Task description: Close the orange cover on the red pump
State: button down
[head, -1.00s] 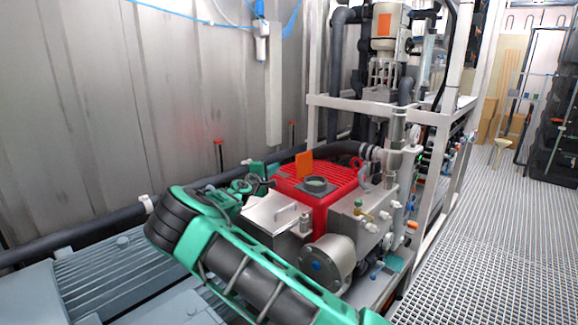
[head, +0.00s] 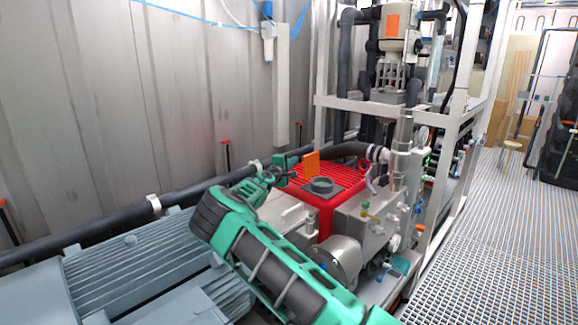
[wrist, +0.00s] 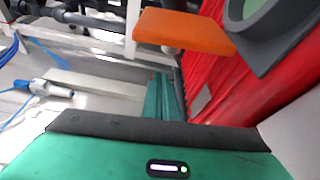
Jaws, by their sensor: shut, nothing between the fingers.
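The orange cover (head: 312,163) stands upright, open, beside the dark round port (head: 322,185) on top of the red pump (head: 345,176). In the wrist view the cover (wrist: 185,31) is near the top centre, with the red pump (wrist: 235,95) to its right and the grey port (wrist: 262,30) in the upper right corner. My green gripper (head: 288,163) is just left of the cover in the head view. The gripper is empty.
A grey ribbed motor (head: 150,265) lies at the lower left and a dark pipe (head: 110,225) runs along the metal wall. A white frame (head: 390,110) with pipes stands behind the pump. The grated walkway (head: 490,220) on the right is clear.

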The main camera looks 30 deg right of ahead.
aim_at(309, 165)
jog(key=shift+s+d+r, duration=0.1)
jog(key=shift+s+d, duration=0.2)
jog(key=shift+s, duration=0.35)
jog(key=shift+s+d, duration=0.25)
jog(key=shift+s, duration=0.4)
